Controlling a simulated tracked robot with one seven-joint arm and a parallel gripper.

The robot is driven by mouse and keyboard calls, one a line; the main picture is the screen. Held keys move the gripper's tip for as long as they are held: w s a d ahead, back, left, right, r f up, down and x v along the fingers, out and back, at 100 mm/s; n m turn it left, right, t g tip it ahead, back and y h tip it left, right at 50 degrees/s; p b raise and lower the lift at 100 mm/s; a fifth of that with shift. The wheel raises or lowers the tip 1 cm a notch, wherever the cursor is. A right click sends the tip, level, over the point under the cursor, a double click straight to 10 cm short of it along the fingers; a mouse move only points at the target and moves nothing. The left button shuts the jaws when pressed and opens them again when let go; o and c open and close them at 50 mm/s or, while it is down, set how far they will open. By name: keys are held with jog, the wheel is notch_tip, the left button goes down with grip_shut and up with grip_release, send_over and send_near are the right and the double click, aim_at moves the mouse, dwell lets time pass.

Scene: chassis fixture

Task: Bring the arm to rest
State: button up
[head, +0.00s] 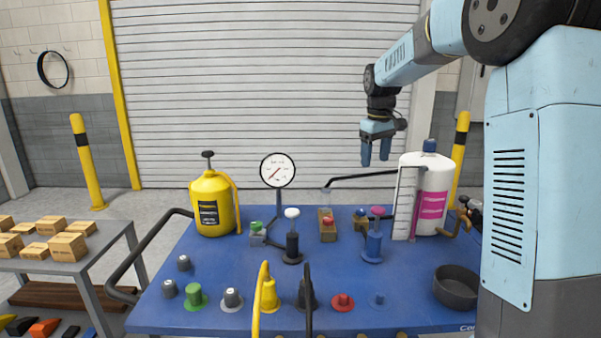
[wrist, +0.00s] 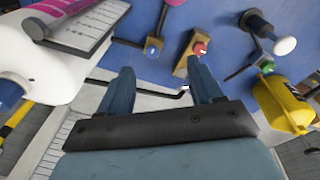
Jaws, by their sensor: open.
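My gripper (head: 375,158) hangs from the raised arm at the upper right of the head view, fingers pointing down. It is above the back right part of the blue table (head: 240,285), left of the white bottle with a pink label (head: 433,195). In the wrist view my gripper (wrist: 162,88) shows two blue-grey fingers spread apart with nothing held between them. A thin black bent rod (head: 360,178) passes below the fingers in the head view. The wrist view shows the fingers over the table's edge area, apart from the fixtures.
The table carries a yellow pump bottle (head: 212,202), a round gauge (head: 277,170), a white-topped plunger (head: 292,238), a blue plunger (head: 373,238), several knobs and a dark bowl (head: 456,287). A side table (head: 82,267) with cardboard boxes stands left. The air before the shutter (head: 270,90) is clear.

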jog(key=s+r+m+t, duration=0.1)
jog(key=s+r, duration=0.3)
jog(key=s, duration=0.6)
jog(key=s+d+f+m+t, duration=0.1)
jog(key=s+f+m, duration=0.1)
jog(key=s, duration=1.2)
jog(key=s+f+m+t, duration=0.2)
jog(key=s+f+m, duration=0.1)
jog(key=s, duration=1)
jog(key=shift+s+d, duration=0.35)
jog(key=shift+s, duration=0.05)
jog(key=shift+c, duration=0.5)
